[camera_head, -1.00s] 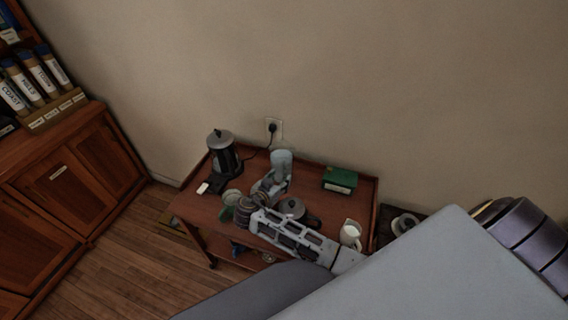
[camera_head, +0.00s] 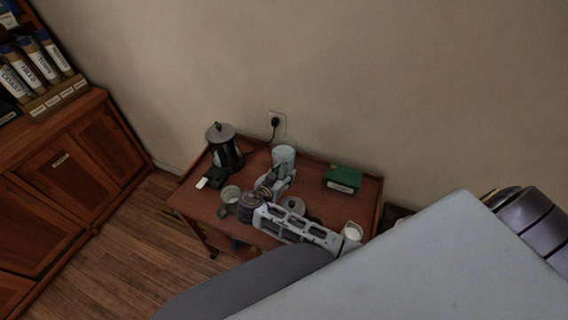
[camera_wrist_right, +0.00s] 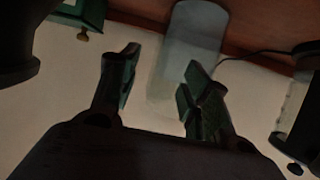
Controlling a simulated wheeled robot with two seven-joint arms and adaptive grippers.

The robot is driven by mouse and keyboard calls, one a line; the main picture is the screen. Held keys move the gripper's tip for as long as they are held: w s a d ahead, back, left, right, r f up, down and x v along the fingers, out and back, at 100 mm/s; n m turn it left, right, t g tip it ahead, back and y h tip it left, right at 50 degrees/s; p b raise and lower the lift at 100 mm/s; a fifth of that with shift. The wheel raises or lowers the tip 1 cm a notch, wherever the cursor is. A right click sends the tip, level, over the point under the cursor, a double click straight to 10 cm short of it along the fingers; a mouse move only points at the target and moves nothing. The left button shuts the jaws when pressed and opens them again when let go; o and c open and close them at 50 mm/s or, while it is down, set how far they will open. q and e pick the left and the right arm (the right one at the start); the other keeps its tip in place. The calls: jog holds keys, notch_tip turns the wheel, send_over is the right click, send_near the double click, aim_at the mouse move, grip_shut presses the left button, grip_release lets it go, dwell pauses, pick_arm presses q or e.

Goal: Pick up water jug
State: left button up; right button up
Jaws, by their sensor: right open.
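The water jug (camera_head: 283,157) is a pale blue, see-through vessel standing upright near the back of the wooden trolley (camera_head: 206,209). In the right wrist view the jug (camera_wrist_right: 192,48) shows just beyond the fingertips, roughly ahead of the gap between them. My right gripper (camera_head: 278,178) reaches in over the trolley from the front and is close in front of the jug. Its two fingers (camera_wrist_right: 158,85) are apart with nothing clearly held between them. Whether a finger touches the jug cannot be told. The jug's lower part is partly hidden by the gripper. My left gripper is not in view.
A dark kettle (camera_head: 225,150) stands to the left of the jug, and a green box (camera_head: 343,179) lies to its right. A cup (camera_head: 230,195), a lidded pot (camera_head: 293,205) and a white mug (camera_head: 352,231) stand close around my right arm. A wall rises behind the trolley.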

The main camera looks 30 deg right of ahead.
grip_shut()
jog(key=shift+w, duration=0.1)
dwell(0.4)
